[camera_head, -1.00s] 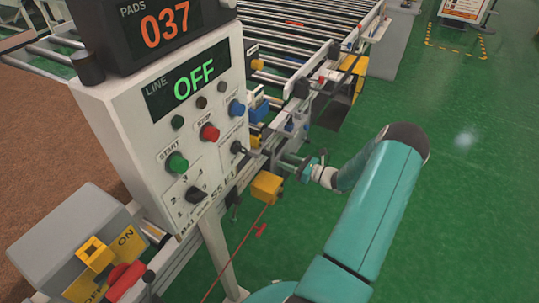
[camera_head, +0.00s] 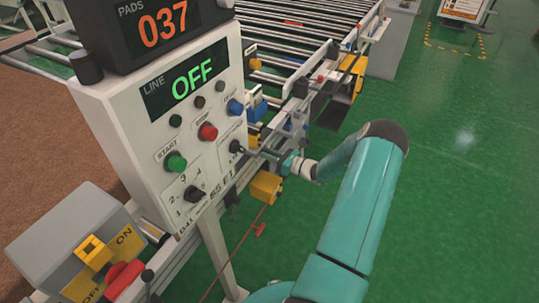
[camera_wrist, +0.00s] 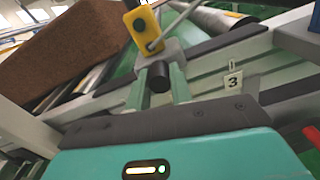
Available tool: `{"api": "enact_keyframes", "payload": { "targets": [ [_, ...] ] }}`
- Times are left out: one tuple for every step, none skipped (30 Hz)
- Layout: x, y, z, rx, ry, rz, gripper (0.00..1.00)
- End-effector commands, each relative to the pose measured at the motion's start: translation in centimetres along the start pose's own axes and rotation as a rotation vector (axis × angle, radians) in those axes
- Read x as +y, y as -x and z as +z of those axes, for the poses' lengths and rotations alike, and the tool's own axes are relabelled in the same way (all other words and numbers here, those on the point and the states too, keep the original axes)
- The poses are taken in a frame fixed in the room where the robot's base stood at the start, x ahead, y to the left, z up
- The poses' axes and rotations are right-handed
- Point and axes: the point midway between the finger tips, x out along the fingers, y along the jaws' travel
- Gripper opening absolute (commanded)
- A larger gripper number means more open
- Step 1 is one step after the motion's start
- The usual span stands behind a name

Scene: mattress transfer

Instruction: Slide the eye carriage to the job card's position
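The eye carriage shows in the wrist view as a yellow sensor block (camera_wrist: 148,28) on a grey mount, with a black round knob (camera_wrist: 160,76) pointing towards me. My gripper (camera_wrist: 159,72) has its two fingers apart, one on each side of the knob; I cannot tell whether they touch it. A tag with the number 3 (camera_wrist: 233,82) is on the rail, right of the carriage. In the head view my gripper (camera_head: 288,163) is beside the line's near rail, right of the control panel, its fingertips too small to read. I cannot make out a job card.
The control panel (camera_head: 150,130) reads LINE OFF and PADS 037. A yellow box (camera_head: 265,187) hangs just below my gripper, with a red cord (camera_head: 235,250). The roller conveyor (camera_head: 300,30) runs behind. A brown block (camera_wrist: 85,45) fills the wrist view's upper left. Green floor is clear at right.

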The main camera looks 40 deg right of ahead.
Motion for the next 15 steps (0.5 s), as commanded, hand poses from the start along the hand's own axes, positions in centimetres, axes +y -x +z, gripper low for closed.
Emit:
{"api": "enact_keyframes", "payload": {
  "targets": [
    [0.0,0.0,0.0,0.0,0.0,0.0,0.0],
    [0.0,0.0,0.0,0.0,0.0,0.0,0.0],
    [0.0,0.0,0.0,0.0,0.0,0.0,0.0],
    [0.0,0.0,0.0,0.0,0.0,0.0,0.0],
    [0.1,0.0,0.0,0.0,0.0,0.0,0.0],
    [0.4,0.0,-0.1,0.0,-0.001,0.0,0.0],
    [0.6,0.0,-0.2,0.0,-0.001,0.0,0.0],
    [1.0,0.0,-0.3,0.0,-0.003,0.001,0.0],
    [1.6,0.0,-0.4,-0.001,-0.004,0.001,0.0],
    [2.2,0.0,-0.5,0.0,-0.005,0.002,0.0],
    [2.8,0.0,-0.6,0.0,-0.005,0.002,0.0],
    [3.7,0.0,-0.8,0.0,-0.005,0.003,0.0],
    [4.4,0.0,-0.9,0.0,-0.006,0.003,0.0],
    [5.2,0.0,-1.1,0.001,-0.007,0.003,0.0],
    [6.1,0.0,-1.3,0.001,-0.006,0.003,0.0]
  ]
}}
